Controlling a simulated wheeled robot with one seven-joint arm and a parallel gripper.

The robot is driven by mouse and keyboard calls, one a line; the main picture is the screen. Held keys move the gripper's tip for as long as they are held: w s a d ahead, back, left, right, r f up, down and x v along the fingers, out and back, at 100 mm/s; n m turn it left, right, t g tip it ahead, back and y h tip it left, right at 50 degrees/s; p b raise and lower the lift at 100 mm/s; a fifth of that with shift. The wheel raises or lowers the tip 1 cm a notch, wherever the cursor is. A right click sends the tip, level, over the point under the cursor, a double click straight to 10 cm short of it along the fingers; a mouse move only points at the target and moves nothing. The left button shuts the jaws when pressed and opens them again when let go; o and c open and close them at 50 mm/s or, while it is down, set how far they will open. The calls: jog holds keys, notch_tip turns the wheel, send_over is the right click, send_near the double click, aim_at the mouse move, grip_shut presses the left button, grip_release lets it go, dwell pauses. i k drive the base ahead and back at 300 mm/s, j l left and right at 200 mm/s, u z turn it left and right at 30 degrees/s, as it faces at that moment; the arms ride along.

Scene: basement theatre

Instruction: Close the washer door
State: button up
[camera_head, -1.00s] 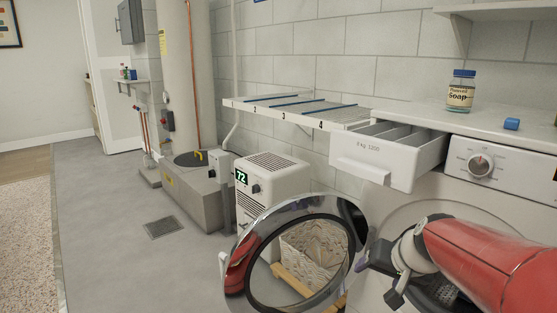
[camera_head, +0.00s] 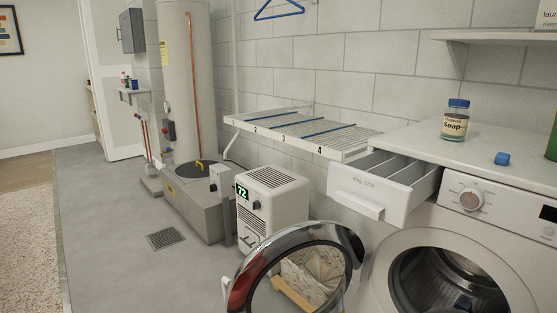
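The washer door (camera_head: 347,240) is a round glass door with a shiny metal rim, at the bottom centre of the head view. It stands swung open to the left of the washer (camera_head: 405,240). The lower part of the door is cut off by the frame's edge. The round drum opening (camera_head: 448,282) is uncovered and looks dark inside. A reddish reflection shows on the left of the door's rim. My gripper is not in view.
The detergent drawer (camera_head: 368,200) sticks out above the door. A soap jar (camera_head: 455,121) and a small blue item (camera_head: 502,158) stand on the washer top. A dehumidifier (camera_head: 270,205) and a basket (camera_head: 312,275) are behind the door.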

aim_at(238, 291)
jog(key=i+j, duration=0.15)
jog(key=j, duration=0.15)
jog(key=i+j, duration=0.2)
jog(key=i+j+z, duration=0.1)
jog(key=j, duration=0.25)
jog(key=i+j+z, duration=0.1)
jog(key=j, duration=0.3)
jog(key=i+j+z, duration=0.1)
jog(key=i+j, duration=0.15)
jog(key=j, duration=0.15)
jog(key=i+j, duration=0.15)
jog(key=j, duration=0.25)
jog(key=i+j+z, duration=0.15)
jog(key=j, duration=0.25)
jog(key=i+j+z, duration=0.1)
jog(key=j, duration=0.35)
jog(key=z, duration=1.6)
jog(key=k+l, duration=0.25)
